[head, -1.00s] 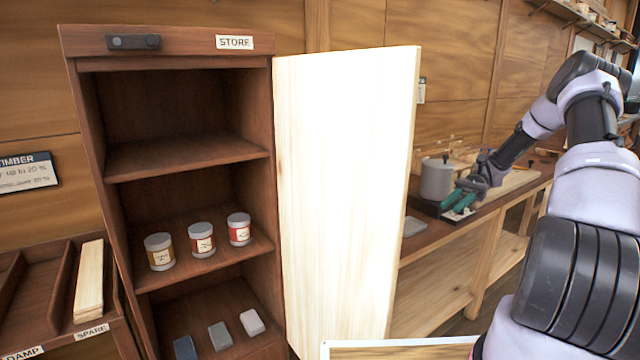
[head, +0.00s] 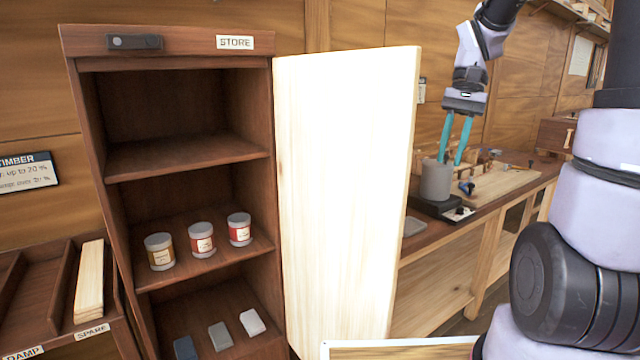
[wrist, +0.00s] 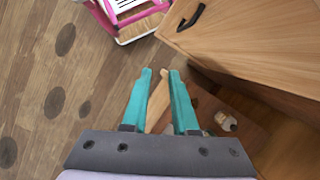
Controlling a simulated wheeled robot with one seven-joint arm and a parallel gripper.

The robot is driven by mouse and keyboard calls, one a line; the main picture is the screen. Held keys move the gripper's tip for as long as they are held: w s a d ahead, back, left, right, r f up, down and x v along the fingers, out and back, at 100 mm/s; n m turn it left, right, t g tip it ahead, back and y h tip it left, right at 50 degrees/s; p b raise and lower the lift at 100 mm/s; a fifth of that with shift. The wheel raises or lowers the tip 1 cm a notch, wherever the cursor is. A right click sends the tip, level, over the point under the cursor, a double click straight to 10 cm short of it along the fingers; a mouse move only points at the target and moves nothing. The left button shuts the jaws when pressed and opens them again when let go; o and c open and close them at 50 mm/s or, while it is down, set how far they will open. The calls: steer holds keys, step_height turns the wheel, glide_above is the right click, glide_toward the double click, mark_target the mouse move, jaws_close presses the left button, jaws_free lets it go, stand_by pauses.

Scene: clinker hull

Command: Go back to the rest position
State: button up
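In the wrist view my gripper (wrist: 160,72) also shows open, with a wooden piece in the background between the fingers.
The store cabinet (head: 165,42) stands open at the left, its pale door (head: 345,190) swung toward the bench (head: 480,215). Several tins and blocks sit on its shelves. The wrist view shows plank floor (wrist: 60,60), a pink frame (wrist: 120,22) and a wooden cabinet (wrist: 250,45).

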steer(key=s+a+r+n+t, duration=0.1)
steer(key=s+a+r+t, duration=0.1)
steer(key=s+r+t, duration=0.5)
steer(key=shift+s+r+n+t+h, duration=0.3)
steer(key=shift+s+r+t, duration=0.05)
steer(key=shift+s+t, duration=0.9)
